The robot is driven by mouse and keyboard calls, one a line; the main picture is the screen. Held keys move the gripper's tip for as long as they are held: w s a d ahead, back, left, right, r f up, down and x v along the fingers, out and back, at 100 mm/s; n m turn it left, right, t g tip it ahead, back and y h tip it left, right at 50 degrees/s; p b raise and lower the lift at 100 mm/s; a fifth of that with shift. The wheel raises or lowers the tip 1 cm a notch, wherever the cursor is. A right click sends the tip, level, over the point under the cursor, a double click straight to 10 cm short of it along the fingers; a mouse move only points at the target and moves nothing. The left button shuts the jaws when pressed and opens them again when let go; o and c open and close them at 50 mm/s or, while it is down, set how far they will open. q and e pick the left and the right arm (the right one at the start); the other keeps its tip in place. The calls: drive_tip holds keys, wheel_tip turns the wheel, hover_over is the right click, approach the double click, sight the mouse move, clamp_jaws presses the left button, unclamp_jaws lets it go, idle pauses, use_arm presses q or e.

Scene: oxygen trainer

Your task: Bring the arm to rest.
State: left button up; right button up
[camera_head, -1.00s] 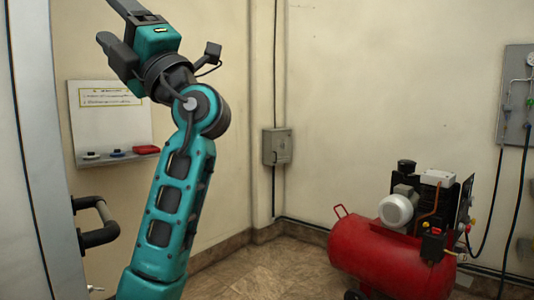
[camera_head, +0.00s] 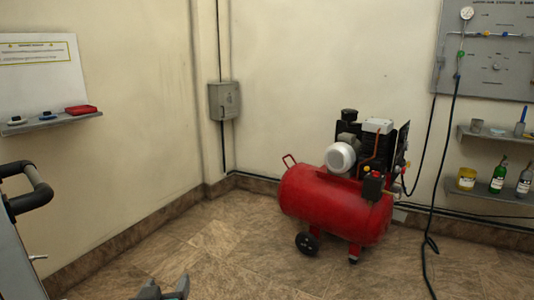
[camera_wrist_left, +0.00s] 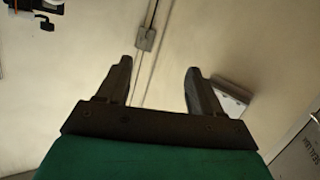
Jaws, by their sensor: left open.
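My left gripper (camera_head: 166,290) shows only as dark fingertips at the bottom edge of the head view, low in front of the tiled floor. The rest of my left arm is out of that view. In the left wrist view the two dark fingers of my left gripper (camera_wrist_left: 158,78) stand wide apart with nothing between them. The wall lies beyond them. My right gripper is in neither view.
A red compressor (camera_head: 335,205) stands on the floor right of centre. A grey wall box (camera_head: 224,100) hangs near the corner. A dark handle (camera_head: 30,190) juts in at the left. A wall shelf (camera_head: 500,192) holds bottles at the right. Open floor (camera_head: 220,250) lies between.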

use_arm(q)
drive_tip(key=s+d+f+m+g+h, duration=0.2)
drive_tip(key=s+d+f+m, duration=0.1)
drive_tip(key=s+f, duration=0.4)
drive_tip(key=s+d+f+m+g+h, duration=0.25)
drive_tip(key=s+f, duration=0.35)
drive_tip(key=s, duration=0.3)
drive_tip(key=s+a+r+p, duration=0.3)
drive_tip(key=r+p, duration=0.9)
drive_tip(key=p, duration=0.5)
drive_tip(key=shift+y, duration=0.45)
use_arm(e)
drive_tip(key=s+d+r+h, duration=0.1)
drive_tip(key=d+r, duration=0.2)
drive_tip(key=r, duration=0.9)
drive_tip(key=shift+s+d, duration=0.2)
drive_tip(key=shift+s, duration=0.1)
use_arm(q)
drive_tip(key=shift+f, duration=0.1)
drive_tip(key=shift+c, duration=0.4)
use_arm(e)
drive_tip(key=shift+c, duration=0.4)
